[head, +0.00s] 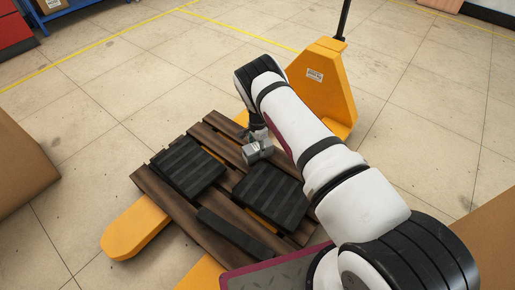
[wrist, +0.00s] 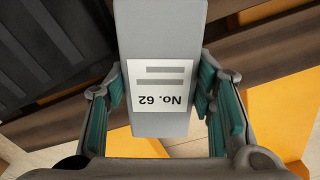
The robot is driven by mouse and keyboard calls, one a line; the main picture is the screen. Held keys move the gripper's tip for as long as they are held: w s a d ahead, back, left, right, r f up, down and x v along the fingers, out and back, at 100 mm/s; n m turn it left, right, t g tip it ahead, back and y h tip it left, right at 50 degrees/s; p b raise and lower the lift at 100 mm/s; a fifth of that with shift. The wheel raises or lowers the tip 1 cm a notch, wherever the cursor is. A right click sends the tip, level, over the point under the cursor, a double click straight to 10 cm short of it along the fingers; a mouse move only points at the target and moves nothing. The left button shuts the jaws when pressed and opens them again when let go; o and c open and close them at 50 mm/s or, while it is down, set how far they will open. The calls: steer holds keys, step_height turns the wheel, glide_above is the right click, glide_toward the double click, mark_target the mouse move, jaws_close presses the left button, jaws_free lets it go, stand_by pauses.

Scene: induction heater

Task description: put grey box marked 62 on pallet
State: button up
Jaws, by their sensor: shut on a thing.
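The grey box marked No. 62 (wrist: 160,45) is between my gripper's teal-padded fingers (wrist: 163,95) in the wrist view, its white label facing the camera. My gripper (head: 256,135) is shut on the box. In the head view the grey box (head: 258,151) is over the far part of the brown wooden pallet (head: 154,190), between two black ribbed pieces. I cannot tell whether the box touches the pallet boards. My arm partly hides the gripper and the pallet's right side.
The black ribbed pieces (head: 186,167) and (head: 270,196) and a black strip (head: 236,234) lie on the pallet. A yellow pallet jack (head: 322,82) stands behind, its forks (head: 136,228) under the pallet. Cardboard boxes (head: 22,170) stand left and lower right.

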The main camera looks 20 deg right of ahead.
steer(key=o, duration=1.5)
